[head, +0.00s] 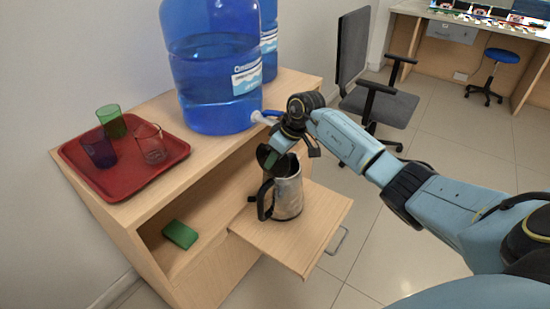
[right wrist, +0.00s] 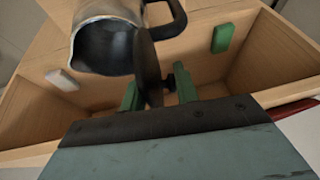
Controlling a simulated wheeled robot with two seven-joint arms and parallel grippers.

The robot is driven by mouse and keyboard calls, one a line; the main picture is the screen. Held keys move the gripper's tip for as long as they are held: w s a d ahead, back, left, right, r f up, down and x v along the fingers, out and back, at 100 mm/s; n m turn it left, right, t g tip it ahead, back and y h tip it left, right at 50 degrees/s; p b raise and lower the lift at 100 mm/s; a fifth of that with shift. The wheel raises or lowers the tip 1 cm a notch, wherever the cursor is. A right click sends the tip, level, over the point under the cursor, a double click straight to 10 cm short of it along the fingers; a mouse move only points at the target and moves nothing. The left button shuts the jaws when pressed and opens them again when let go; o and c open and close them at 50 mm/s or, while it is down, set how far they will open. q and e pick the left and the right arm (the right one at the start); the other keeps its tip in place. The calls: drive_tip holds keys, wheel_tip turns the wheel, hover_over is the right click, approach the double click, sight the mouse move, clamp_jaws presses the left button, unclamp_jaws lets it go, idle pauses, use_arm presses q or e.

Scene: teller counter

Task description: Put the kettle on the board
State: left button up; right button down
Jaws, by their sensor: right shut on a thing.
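The kettle (head: 289,192) is metallic with a black handle on its left side. It appears upright over the pull-out wooden board (head: 300,243), its base at the board's surface. In the right wrist view its open mouth (right wrist: 106,45) shows, with the dark lid (right wrist: 147,62) raised on edge beside it. My right gripper (head: 272,156) is above the kettle's top. Its green fingers are shut on the lid, near its knob. Whether the lid is still joined to the kettle is unclear. My left gripper is out of view.
A blue water bottle (head: 212,75) with a tap stands on the cabinet top. A red tray (head: 130,182) with several cups is at left. A green block (head: 180,234) lies on the open shelf. An office chair (head: 375,105) stands behind. The board's front part is bare.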

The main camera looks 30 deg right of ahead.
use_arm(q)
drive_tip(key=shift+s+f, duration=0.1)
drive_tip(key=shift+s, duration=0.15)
use_arm(e)
drive_tip(key=shift+f, duration=0.5)
drive_tip(key=c, duration=1.1)
unclamp_jaws()
drive_tip(key=shift+f, duration=0.2)
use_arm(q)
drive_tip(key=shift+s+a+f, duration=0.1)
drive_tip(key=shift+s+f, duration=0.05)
use_arm(e)
drive_tip(key=shift+o, duration=0.2)
drive_tip(key=shift+r, duration=0.1)
drive_tip(key=shift+r, duration=0.1)
drive_tip(key=shift+r, duration=0.4)
drive_tip(key=shift+s+d+r, duration=0.1)
drive_tip(key=shift+r, duration=0.45)
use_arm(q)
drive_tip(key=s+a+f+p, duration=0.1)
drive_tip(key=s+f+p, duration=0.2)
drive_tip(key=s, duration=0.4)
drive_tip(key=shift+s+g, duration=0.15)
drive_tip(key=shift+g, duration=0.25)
use_arm(e)
drive_tip(key=v, duration=1.1)
